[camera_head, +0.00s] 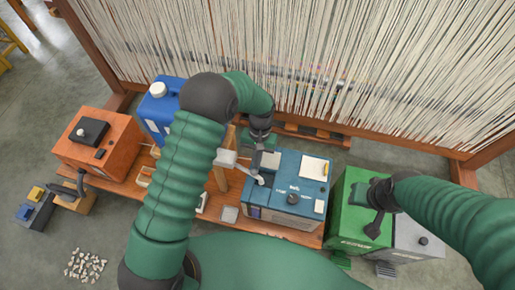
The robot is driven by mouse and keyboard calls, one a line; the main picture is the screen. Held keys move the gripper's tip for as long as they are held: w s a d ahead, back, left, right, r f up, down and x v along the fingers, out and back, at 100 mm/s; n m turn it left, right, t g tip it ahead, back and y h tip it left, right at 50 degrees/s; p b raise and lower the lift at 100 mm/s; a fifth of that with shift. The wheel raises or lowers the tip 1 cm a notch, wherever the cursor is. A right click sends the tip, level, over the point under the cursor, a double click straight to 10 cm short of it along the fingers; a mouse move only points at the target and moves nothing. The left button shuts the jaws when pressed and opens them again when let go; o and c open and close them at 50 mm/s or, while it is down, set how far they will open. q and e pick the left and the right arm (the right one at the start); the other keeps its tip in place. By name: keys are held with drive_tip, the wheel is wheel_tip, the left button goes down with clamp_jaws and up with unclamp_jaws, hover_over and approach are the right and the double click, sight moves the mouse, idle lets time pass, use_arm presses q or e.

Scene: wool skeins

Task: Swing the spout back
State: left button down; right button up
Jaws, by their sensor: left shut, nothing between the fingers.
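A pale grey spout-like arm (243,170) lies at the left edge of a teal box-shaped machine (290,216), in the middle of the wooden bench. My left gripper (257,160) hangs above the spout's right part, close to the machine's upper left corner. It is shut with nothing in it; whether it touches the spout I cannot tell. My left arm hides part of the bench left of the spout. My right gripper (375,226) is over a green box (346,210); its fingers are too dark and small to read.
An orange box (118,158) and a blue canister (155,112) stand to the left. A grey box (415,240) stands at the right. A large frame of hanging yarn (330,60) closes the back. White pieces (85,265) lie on the floor at the lower left.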

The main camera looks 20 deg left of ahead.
sight(253, 172)
use_arm(q)
drive_tip(key=s+m+p, duration=0.3)
drive_tip(key=shift+s+a+r+m+y+p, duration=0.2)
drive_tip(key=shift+r+m+y+p, duration=0.1)
drive_tip(key=shift+r+m+y, duration=0.1)
drive_tip(key=s+a+m+t+y+p, duration=0.1)
drive_tip(key=s+a+m+t+p, duration=0.1)
drive_tip(key=s+a+m+p, duration=0.4)
drive_tip(key=shift+s+a+f+m+y+p, duration=0.2)
drive_tip(key=shift+f+m+y+p, duration=0.15)
drive_tip(key=shift+m, duration=2.25)
